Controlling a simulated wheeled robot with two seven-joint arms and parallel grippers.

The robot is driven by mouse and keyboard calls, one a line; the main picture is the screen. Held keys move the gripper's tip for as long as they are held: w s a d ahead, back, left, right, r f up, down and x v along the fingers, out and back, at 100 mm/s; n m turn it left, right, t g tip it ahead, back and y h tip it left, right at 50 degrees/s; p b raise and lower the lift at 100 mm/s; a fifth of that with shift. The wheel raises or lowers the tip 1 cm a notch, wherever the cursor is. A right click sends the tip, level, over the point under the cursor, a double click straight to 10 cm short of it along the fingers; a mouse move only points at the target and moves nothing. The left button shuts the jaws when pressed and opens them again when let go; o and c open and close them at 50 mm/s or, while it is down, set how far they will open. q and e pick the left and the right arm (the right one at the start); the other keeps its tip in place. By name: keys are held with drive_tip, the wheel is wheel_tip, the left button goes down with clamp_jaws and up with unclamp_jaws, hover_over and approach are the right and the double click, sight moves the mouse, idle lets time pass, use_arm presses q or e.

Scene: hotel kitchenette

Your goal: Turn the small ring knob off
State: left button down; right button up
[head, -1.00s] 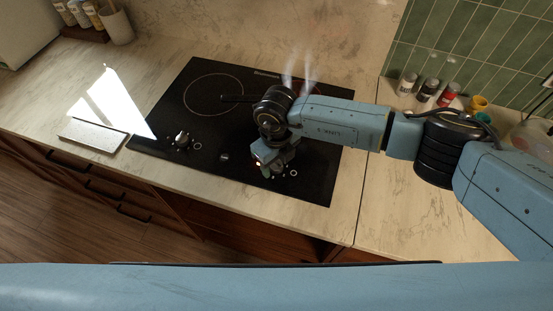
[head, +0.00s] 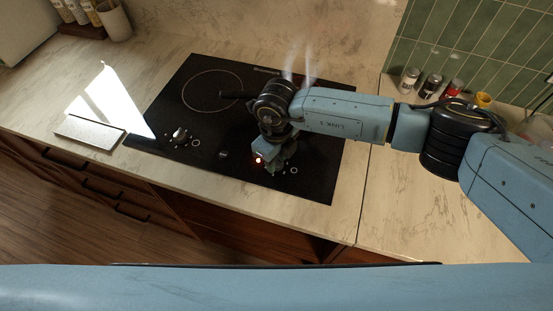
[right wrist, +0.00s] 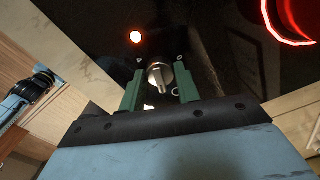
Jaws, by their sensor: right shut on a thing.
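The small ring knob (right wrist: 160,76) is a metallic knob on the black glass cooktop (head: 215,125). In the right wrist view it sits between the two green fingers of my right gripper (right wrist: 160,88), which is shut on it. In the head view my right gripper (head: 277,166) is at the front right of the cooktop and hides the knob. A red indicator light (right wrist: 135,37) glows beside the knob; it also shows in the head view (head: 258,160). A burner ring (right wrist: 290,22) glows red in the right wrist view. My left gripper is not in view.
Another knob (head: 180,134) stands at the cooktop's front left. Steam rises behind my right arm. A pale board (head: 90,132) lies left of the cooktop. Several jars, one with a red label (head: 453,89), stand at the back right. The counter right of the cooktop is bare.

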use_arm(q)
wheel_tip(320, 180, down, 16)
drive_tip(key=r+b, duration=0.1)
drive_tip(key=b, duration=1.4)
use_arm(e)
drive_tip(key=n, duration=1.2)
drive_tip(key=shift+f+n, duration=0.2)
drive_tip(key=shift+n, duration=0.2)
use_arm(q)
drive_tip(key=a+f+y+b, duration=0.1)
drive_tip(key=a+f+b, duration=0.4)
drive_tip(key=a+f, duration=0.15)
use_arm(e)
drive_tip(key=n, duration=0.5)
drive_tip(key=n+b, duration=0.2)
drive_tip(key=n, duration=0.1)
drive_tip(key=shift+r, duration=0.2)
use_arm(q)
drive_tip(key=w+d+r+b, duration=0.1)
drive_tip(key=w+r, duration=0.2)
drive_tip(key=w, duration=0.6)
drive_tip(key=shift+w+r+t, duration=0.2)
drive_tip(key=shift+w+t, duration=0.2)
use_arm(e)
drive_tip(key=shift+n, duration=0.8)
drive_tip(key=o, duration=1)
drive_tip(key=shift+r, duration=0.1)
